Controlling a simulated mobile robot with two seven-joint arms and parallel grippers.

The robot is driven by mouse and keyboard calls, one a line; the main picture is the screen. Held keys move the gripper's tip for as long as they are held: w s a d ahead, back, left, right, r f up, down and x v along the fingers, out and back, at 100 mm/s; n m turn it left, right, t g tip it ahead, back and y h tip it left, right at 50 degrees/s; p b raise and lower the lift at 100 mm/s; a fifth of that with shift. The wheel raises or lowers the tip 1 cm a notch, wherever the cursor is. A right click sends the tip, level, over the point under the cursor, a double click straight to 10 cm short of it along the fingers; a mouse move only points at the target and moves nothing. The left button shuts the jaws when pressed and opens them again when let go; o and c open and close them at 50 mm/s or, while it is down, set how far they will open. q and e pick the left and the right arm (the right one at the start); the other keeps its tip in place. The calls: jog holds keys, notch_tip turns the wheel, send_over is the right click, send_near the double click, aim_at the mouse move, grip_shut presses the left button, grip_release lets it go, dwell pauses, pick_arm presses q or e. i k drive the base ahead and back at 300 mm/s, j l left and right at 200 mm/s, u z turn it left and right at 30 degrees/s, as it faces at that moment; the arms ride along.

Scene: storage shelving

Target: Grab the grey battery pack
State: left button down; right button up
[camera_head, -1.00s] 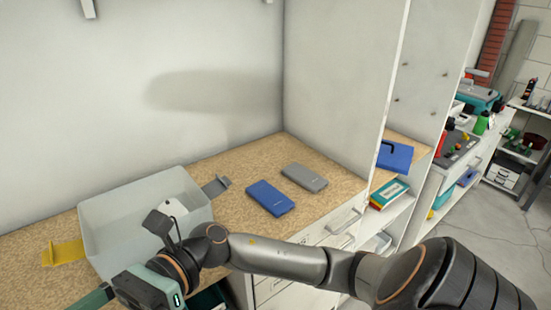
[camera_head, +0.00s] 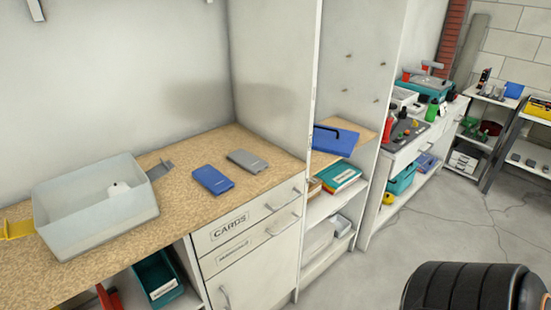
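The grey battery pack (camera_head: 247,161) lies flat on the cork-coloured worktop, near the back wall and the side panel of the shelving. A blue pack (camera_head: 213,179) of similar shape lies just in front of it and to its left, with a small gap between them. Neither gripper is in view. Only a dark, rounded part of my own arm shows at the bottom right, well away from the packs.
A translucent bin (camera_head: 95,215) with a white item inside stands on the worktop (camera_head: 185,208) at the left. Drawers (camera_head: 252,230) are below the packs. A blue case (camera_head: 334,140) lies on a shelf right of the panel. Open floor is at right.

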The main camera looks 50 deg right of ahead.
aim_at(250, 163)
jog(key=z, duration=1.5)
jog(key=i+j+z, duration=0.2)
jog(key=j, duration=0.15)
jog(key=j+z, duration=0.15)
jog(key=j, duration=0.2)
jog(key=i, duration=0.05)
